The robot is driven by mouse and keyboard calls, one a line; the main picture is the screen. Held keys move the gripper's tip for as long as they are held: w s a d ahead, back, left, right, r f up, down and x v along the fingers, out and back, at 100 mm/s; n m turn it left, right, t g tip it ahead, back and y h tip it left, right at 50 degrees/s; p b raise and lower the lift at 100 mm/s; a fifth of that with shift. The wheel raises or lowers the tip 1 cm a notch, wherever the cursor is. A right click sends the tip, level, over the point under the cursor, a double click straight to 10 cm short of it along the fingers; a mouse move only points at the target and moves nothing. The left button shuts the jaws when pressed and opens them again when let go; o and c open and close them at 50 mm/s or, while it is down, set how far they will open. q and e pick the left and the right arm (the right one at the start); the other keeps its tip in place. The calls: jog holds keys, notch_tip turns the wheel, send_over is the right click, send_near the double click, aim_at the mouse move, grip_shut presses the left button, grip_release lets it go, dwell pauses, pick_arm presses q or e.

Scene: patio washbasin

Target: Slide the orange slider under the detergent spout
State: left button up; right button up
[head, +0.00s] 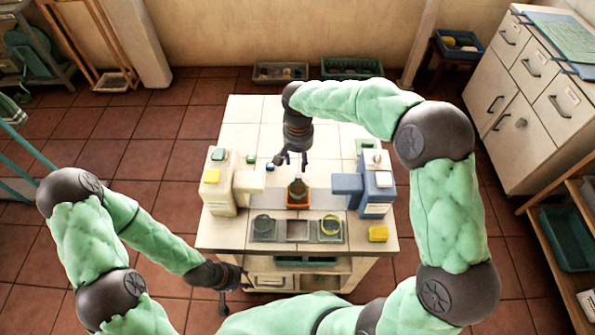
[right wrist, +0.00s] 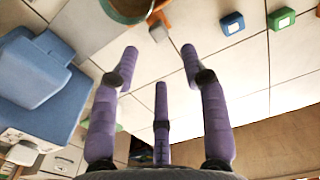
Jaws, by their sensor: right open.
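The orange slider (head: 298,203) is on the white tiled table between two dispensers, with an olive-green cup (head: 298,187) standing on it. It shows partly at the top of the right wrist view (right wrist: 160,9), beside the cup (right wrist: 126,8). A cream dispenser (head: 219,192) stands to its left and a blue and white dispenser (head: 376,190) to its right. I cannot tell which holds detergent. My right gripper (head: 291,158) is open and empty, behind the slider; its spread fingers (right wrist: 160,56) show in the wrist view. My left gripper (head: 224,302) hangs low in front of the table; its fingers are unclear.
A blue block (head: 270,167) and a green block (head: 251,159) lie behind the cream dispenser. A dark tray row (head: 297,231) sits at the table's front, with a yellow block (head: 378,233) at its right. The table's back left is clear.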

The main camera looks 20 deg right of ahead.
aim_at(298, 174)
notch_tip(298, 174, down, 7)
jog(key=shift+f+b, duration=0.15)
jog(key=shift+b, duration=0.8)
